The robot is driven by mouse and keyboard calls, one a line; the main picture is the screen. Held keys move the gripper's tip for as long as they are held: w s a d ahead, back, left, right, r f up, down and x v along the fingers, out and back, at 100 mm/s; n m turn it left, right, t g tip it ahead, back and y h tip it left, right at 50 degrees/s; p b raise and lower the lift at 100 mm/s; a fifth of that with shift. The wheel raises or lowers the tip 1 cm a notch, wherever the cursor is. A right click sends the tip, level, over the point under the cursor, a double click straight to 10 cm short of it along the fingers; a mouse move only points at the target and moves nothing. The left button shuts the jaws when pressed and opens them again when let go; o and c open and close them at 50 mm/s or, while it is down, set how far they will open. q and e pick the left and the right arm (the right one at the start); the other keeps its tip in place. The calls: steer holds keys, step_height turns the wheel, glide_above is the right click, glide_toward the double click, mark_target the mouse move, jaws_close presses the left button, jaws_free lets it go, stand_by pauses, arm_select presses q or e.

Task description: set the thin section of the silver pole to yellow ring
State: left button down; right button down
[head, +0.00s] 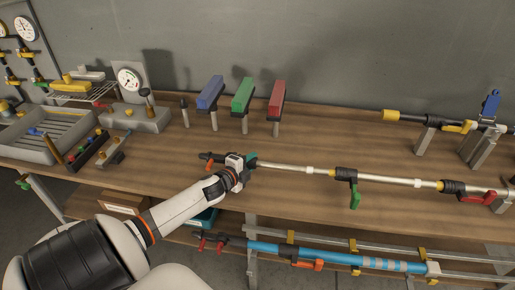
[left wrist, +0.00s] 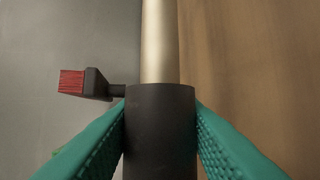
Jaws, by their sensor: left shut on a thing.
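The silver pole (head: 385,179) lies lengthwise across the right half of the bench. Its left section (head: 285,167) has a pale band (head: 310,169), and a yellow ring (head: 332,172) sits beside a black clamp with a hanging green lever (head: 354,198). Another yellow ring (head: 439,185) sits beside a black clamp with a red lever (head: 477,197). My left gripper (head: 248,160) is shut near the pole's left end. In the left wrist view its teal fingers (left wrist: 160,135) press on a dark sleeve (left wrist: 160,110); a red-tipped side piece (left wrist: 84,83) sticks out left.
Blue (head: 210,92), green (head: 243,94) and red (head: 277,100) blocks stand on posts behind the pole. A blue pole (head: 340,258) lies on a lower rack. Another pole (head: 400,115) is at the back right. A grey tray (head: 50,150) is at left.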

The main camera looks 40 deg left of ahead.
arm_select(q)
steer(key=c, duration=0.9)
jaws_free()
steer(key=shift+f, duration=0.1)
steer(key=shift+c, duration=0.2)
steer(key=shift+s, duration=0.2)
steer(key=b+v, duration=0.1)
steer(key=v, duration=0.9)
steer(key=shift+s+d, duration=0.1)
steer(key=shift+s, duration=0.1)
steer(key=shift+s+d+r, duration=0.1)
steer(key=shift+s+r, duration=0.15)
steer(key=shift+s, duration=0.35)
arm_select(e)
steer(key=shift+s+a+f, duration=0.1)
steer(key=shift+s+f, duration=0.05)
steer(key=shift+f, duration=0.6)
